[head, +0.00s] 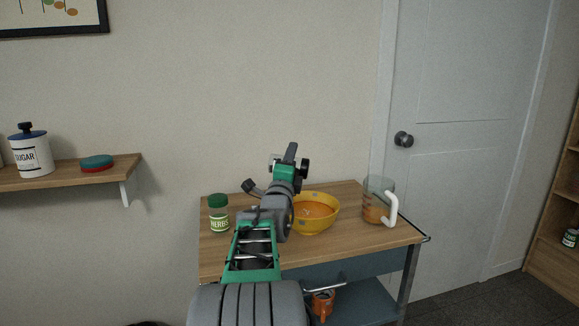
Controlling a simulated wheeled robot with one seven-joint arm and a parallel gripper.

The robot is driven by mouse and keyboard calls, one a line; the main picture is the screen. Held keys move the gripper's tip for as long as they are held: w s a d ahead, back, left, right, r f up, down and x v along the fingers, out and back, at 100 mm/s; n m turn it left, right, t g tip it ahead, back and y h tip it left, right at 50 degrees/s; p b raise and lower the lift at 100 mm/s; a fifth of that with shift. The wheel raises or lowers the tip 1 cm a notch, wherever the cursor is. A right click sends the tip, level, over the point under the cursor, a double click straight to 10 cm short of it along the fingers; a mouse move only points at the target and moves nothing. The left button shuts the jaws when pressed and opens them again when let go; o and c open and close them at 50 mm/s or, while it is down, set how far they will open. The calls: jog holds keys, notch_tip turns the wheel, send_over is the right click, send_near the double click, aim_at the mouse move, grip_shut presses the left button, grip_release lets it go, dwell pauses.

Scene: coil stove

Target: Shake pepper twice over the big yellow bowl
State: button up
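The big yellow bowl (322,222) stands upright on the wooden top of a cart, with orange contents showing inside. My arm reaches up over the cart and covers the bowl's left part. My gripper (285,168) is at the arm's far end, seen from behind, in front of or above the bowl's back left side. Its fingertips are hidden, so I cannot tell whether it is open or holds something. I see no container labelled pepper. A jar with a green lid, labelled HERBS (219,215), stands on the cart left of the bowl.
A clear jug with a white handle (391,210) stands right of the bowl, with orange contents. An orange mug (323,302) is on the cart's lower shelf. A wall shelf (125,170) at left holds a sugar canister (31,157) and a sponge (97,163).

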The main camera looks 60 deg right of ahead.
jog(key=shift+s+d+f+m+g+b, duration=0.15)
jog(key=shift+s+m+g+b, duration=0.15)
jog(key=shift+m+b, duration=0.65)
jog(key=shift+s+f+m+g+b, duration=0.15)
jog(key=shift+s+m+g+b, duration=0.25)
jog(key=shift+b, duration=0.95)
jog(key=m+b, duration=0.3)
jog(key=shift+s+d+f+g, duration=0.2)
jog(key=shift+s+g, duration=0.15)
jog(key=shift+g, duration=0.05)
jog(key=m+b, duration=0.2)
jog(key=b, duration=0.1)
jog(key=shift+s+d+f+g, duration=0.15)
jog(key=shift+s+g, duration=0.25)
jog(key=shift+s+d+m+b, duration=0.1)
jog(key=shift+s+m+b, duration=0.2)
jog(key=shift+m+b, duration=0.25)
jog(key=shift+r+p, duration=0.85)
jog(key=shift+r, duration=1.5)
notch_tip(320, 180, down, 5)
jog(key=b, duration=0.6)
jog(key=shift+f, duration=0.2)
jog(key=shift+r+p, duration=0.3)
jog(key=shift+r, duration=0.15)
jog(key=shift+r, duration=0.1)
